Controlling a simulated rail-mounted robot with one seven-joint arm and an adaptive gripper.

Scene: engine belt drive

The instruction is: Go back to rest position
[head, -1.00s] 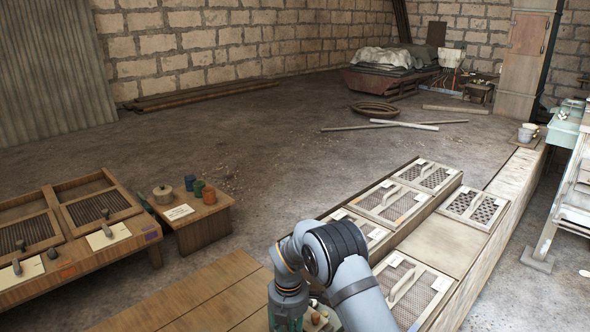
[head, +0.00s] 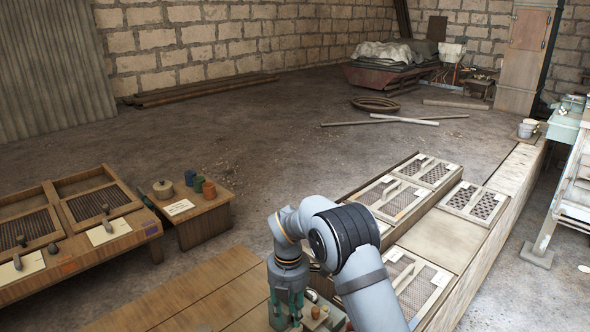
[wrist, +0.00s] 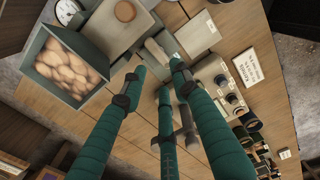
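My gripper (head: 286,308) hangs over the near end of the wooden bench (head: 212,292) in the head view, pointing down with teal fingers. In the wrist view my gripper (wrist: 158,78) has its teal fingers spread apart, with nothing visible held between them. Beneath it lie a wooden tabletop (wrist: 206,163) and a pale block (wrist: 157,51). The fingers hide part of the table, including most of a dark tool-like thing behind them. In the head view my arm hides part of the bench end.
A grey box of round brown things (wrist: 72,68), a dial (wrist: 66,11), a lettered card (wrist: 247,68) and several small cylinders (wrist: 229,90) surround the gripper's spot. The floor (head: 270,150) beyond is open.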

